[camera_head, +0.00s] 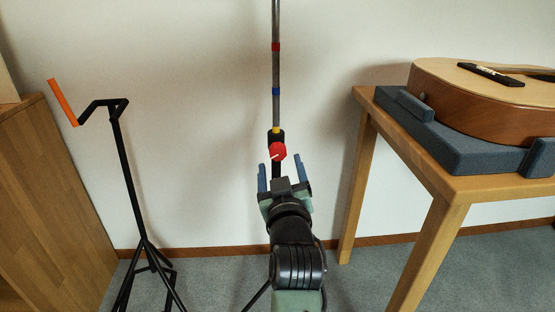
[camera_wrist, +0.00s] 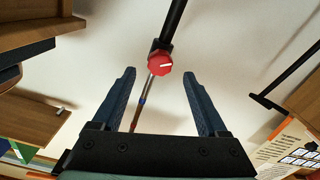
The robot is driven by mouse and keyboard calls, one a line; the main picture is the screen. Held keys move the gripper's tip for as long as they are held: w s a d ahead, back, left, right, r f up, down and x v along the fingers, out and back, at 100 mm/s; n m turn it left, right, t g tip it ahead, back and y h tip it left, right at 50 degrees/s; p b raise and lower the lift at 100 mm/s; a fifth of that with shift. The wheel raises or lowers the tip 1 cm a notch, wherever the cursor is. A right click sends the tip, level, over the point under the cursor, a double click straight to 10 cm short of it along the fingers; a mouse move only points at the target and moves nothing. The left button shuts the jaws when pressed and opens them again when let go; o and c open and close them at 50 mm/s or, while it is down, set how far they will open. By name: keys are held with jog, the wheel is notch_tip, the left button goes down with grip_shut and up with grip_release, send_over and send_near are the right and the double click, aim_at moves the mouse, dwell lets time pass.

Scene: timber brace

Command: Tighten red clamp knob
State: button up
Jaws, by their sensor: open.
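The red clamp knob (camera_head: 278,151) sits on a black collar (camera_head: 276,136) around an upright pole, and a white mark shows on its face. In the wrist view the red knob (camera_wrist: 160,63) lies a little beyond the fingertips, midway between them. My gripper (camera_head: 280,160) is open and empty, just below the knob in the head view. Its two blue fingers (camera_wrist: 158,76) stand apart and do not touch the knob. The lower part of the pole is hidden behind my arm.
The grey pole (camera_head: 276,68) carries red, blue and yellow bands. At right a wooden table (camera_head: 470,187) bears a guitar (camera_head: 450,95) on a blue-grey cradle.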

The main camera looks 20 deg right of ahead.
aim_at(278, 154)
jog(key=shift+b+x, duration=1.3)
jog(key=shift+x, duration=1.8)
grip_shut()
